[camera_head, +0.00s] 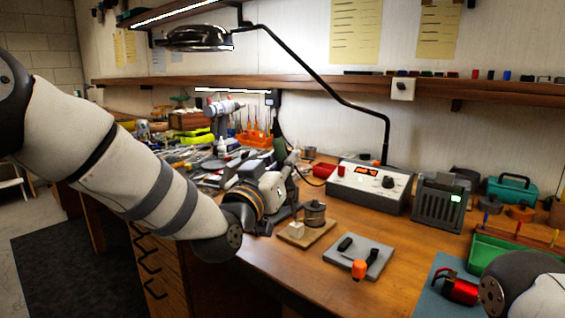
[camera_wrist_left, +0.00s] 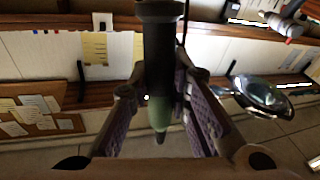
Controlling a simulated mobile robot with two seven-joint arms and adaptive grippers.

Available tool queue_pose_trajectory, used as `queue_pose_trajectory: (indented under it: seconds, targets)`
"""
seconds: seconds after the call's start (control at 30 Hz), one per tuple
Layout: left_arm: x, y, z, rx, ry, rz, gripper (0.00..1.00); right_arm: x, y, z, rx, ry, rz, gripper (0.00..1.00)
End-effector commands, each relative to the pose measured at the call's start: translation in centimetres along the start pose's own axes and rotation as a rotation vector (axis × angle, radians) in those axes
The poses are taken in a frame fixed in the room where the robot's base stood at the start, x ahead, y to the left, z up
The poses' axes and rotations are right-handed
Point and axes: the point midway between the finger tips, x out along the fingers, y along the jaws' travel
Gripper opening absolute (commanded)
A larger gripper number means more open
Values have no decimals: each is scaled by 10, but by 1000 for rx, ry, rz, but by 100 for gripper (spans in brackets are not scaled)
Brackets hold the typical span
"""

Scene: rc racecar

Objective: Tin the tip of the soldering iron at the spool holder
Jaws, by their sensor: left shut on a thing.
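My left gripper (camera_head: 288,190) is over the bench, just left of a small wooden board. In the left wrist view its two fingers (camera_wrist_left: 162,88) stand on either side of a dark cylinder with a dull green end, which looks like the soldering iron's handle (camera_wrist_left: 160,50). The gripper is shut on it. The iron's tip cannot be made out in either view. A grey spool (camera_head: 314,212), apparently the spool holder, stands on the wooden board (camera_head: 325,232) beside a pale block (camera_head: 297,229). My right arm shows at the lower right; its gripper is out of view.
A soldering station (camera_head: 368,187) stands behind the board, with a dark slotted box (camera_head: 440,200) to its right. A grey pad (camera_head: 375,265) with black pieces and an orange-topped item lies in front. A red motor (camera_head: 460,290) rests at right. A lamp (camera_head: 195,38) hangs above.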

Motion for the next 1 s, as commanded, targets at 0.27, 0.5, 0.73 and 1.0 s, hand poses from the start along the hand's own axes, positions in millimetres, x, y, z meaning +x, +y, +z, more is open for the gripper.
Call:
queue_pose_trajectory:
  seconds: [0.27,0.5,0.73,1.0]
  targets:
    - [1,3,-17,3,7,2,0,-7,0,-6,0,26,-1,40]
    - [6,6,-38,0,3,0,0,-10,0,-8,0,36,-1,40]
    - [9,9,-57,-1,2,0,0,-9,0,-8,0,34,-1,40]
    - [10,9,-59,-1,1,0,0,-9,0,-8,0,34,-1,40]
